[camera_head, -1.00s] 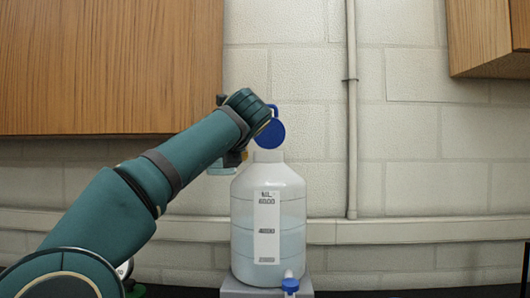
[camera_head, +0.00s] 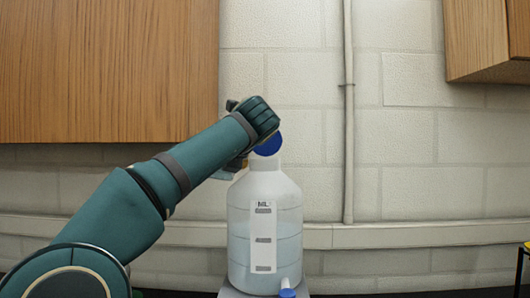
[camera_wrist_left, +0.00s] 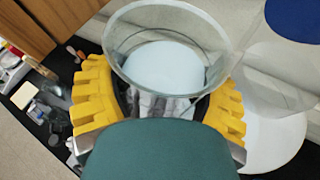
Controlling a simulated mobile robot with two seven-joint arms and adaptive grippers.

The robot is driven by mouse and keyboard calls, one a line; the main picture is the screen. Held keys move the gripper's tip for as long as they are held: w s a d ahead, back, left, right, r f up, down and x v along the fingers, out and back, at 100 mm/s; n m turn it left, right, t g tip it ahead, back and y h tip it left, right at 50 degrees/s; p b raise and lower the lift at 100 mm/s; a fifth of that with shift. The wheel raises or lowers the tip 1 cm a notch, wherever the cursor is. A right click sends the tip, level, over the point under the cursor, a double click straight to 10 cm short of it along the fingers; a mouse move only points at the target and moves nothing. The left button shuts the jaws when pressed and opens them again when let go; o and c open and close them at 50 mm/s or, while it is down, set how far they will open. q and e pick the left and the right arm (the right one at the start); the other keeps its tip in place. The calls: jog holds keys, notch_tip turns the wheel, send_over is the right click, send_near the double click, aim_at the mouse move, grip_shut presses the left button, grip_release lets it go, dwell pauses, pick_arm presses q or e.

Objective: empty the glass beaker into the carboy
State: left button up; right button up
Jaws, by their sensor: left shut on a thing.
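The carboy (camera_head: 243,215) is a translucent white bottle with a label, standing upright in the middle of the head view. Its blue cap (camera_head: 269,147) shows above the neck, partly behind my wrist. My left gripper (camera_head: 237,163) is beside the neck, to its left. In the left wrist view my gripper's yellow fingers (camera_wrist_left: 160,105) are shut around the clear glass beaker (camera_wrist_left: 115,42), with a pale surface of contents inside. A small part of the beaker (camera_head: 222,174) shows under the gripper in the head view. The carboy is at the right in the wrist view (camera_wrist_left: 276,146).
The carboy stands on a grey support (camera_head: 232,293). A blue-handled spigot (camera_head: 287,293) sticks out low at its front. A wooden cabinet (camera_head: 100,70) hangs at the upper left, another (camera_head: 490,40) at the upper right. A vertical pipe (camera_head: 348,130) runs down the wall.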

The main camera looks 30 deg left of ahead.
pick_arm(q)
jog(key=shift+m+g, duration=0.4)
jog(key=shift+m, duration=0.2)
jog(key=r+p, duration=0.1)
jog(key=p, duration=0.1)
jog(key=r+p, duration=0.2)
jog(key=w+r+p, duration=0.1)
jog(key=r, duration=0.1)
jog(key=shift+d+p, duration=0.3)
jog(key=shift+p, duration=0.1)
jog(key=shift+w+d+f+y, duration=0.1)
jog(key=shift+w+f+y, duration=0.05)
jog(key=shift+y, duration=0.15)
jog(key=r+p, duration=0.1)
jog(key=p, duration=0.1)
jog(key=w+m+g+p, duration=0.1)
jog(key=p, duration=0.1)
jog(key=r+m+p, duration=0.1)
jog(key=shift+w+d+r+g+y+p, duration=0.3)
jog(key=shift+d+p, duration=0.05)
jog(key=shift+p, duration=0.05)
jog(key=shift+w+f, duration=0.1)
jog(key=shift+f, duration=0.15)
jog(key=shift+m, duration=0.3)
jog(key=shift+f+m+g+p, duration=0.1)
jog(key=shift+m+g+p, duration=0.2)
jog(key=shift+m+p, duration=0.1)
jog(key=shift+y, duration=0.3)
